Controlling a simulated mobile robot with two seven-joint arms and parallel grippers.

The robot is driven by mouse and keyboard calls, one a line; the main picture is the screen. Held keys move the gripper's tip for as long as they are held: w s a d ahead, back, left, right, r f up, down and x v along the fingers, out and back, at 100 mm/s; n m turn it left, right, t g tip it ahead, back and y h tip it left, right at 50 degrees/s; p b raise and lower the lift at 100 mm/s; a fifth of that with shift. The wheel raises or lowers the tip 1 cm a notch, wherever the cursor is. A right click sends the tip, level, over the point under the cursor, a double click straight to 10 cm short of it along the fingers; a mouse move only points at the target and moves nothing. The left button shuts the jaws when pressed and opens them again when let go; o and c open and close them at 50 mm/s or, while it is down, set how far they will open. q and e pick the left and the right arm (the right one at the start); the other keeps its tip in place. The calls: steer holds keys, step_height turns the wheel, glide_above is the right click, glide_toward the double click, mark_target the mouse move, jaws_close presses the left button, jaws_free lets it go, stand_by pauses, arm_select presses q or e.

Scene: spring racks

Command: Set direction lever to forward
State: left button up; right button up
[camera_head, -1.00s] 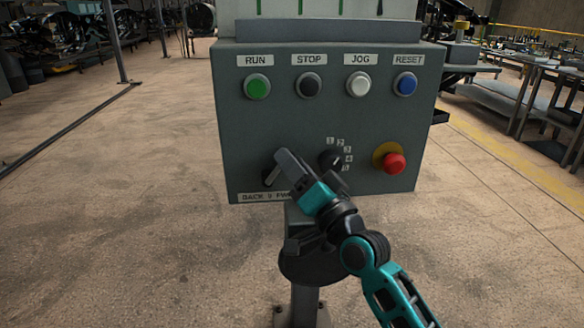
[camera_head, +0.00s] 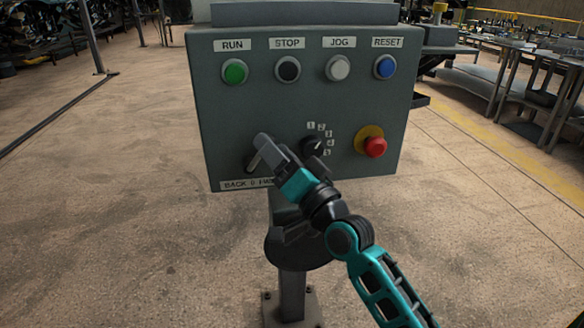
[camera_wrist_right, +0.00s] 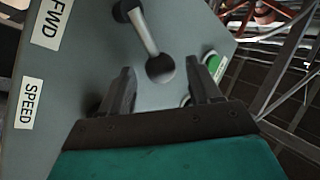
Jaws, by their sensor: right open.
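The direction lever (camera_head: 254,161) is at the lower left of the grey control panel, above the BACK 0 FWD label (camera_head: 240,184). Its metal shaft tilts up and right; my gripper covers its far end in the head view. My right gripper (camera_head: 263,141) is in front of the panel, beside the lever's upper part. In the wrist view the lever (camera_wrist_right: 143,30) comes down from the top to a dark round end. That end lies ahead of and between the open fingers (camera_wrist_right: 162,85); no contact is visible. The FWD label (camera_wrist_right: 50,20) is at left. My left gripper is out of view.
The panel (camera_head: 215,120) has green RUN, black STOP, white JOG and blue RESET buttons along its top. A numbered selector knob (camera_head: 312,147) is close to my right gripper. A red emergency stop (camera_head: 375,147) is further right. Floor around the post is clear.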

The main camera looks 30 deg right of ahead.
arm_select(q)
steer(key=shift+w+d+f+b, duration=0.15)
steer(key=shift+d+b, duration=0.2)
steer(key=shift+b, duration=0.3)
arm_select(e)
steer(key=v, duration=1.2)
steer(key=shift+s, duration=0.25)
steer(key=shift+d, duration=0.1)
